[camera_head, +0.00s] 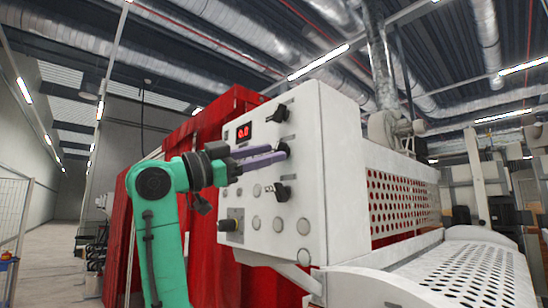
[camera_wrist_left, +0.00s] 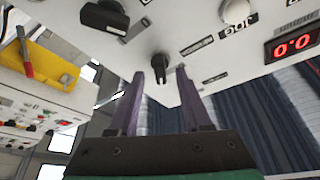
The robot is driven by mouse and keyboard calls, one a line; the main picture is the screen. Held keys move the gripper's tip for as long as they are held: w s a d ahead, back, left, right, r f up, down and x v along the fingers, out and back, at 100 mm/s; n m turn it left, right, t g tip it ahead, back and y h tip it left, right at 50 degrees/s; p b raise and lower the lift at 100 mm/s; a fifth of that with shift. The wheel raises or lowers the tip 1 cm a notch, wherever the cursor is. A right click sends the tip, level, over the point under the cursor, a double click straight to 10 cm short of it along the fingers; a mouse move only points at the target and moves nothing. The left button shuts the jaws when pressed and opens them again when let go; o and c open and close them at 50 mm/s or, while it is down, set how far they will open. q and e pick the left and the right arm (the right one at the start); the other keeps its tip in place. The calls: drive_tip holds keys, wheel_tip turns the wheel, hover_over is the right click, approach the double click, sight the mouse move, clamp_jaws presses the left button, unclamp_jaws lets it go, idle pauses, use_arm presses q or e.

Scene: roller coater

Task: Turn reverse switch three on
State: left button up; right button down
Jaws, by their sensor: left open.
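The white control panel (camera_head: 300,228) carries black rotary switches: an upper one (camera_head: 280,113), a middle one (camera_head: 283,148) and a lower one (camera_head: 279,191). I cannot read which is labelled reverse three. My left gripper (camera_head: 279,152), with purple fingers, reaches from the left to the middle switch. In the left wrist view, the open fingers (camera_wrist_left: 160,74) stand either side of a small black switch (camera_wrist_left: 158,63), whose knob sits between the tips. I cannot tell if they touch it. My right gripper is not in view.
A red digital display (camera_head: 244,132) sits at the panel's upper left. Round buttons (camera_head: 280,224) lie below. A larger black knob (camera_wrist_left: 105,16) is near the fingers in the wrist view. A perforated white guard (camera_head: 400,203) stands right; a red curtain (camera_head: 205,262) hangs behind.

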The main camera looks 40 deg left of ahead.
use_arm(q)
drive_tip(key=b+v, duration=0.4)
drive_tip(key=v, duration=0.8)
drive_tip(key=shift+s+f, duration=0.15)
drive_tip(key=shift+s, duration=0.05)
drive_tip(key=shift+w+a, duration=0.1)
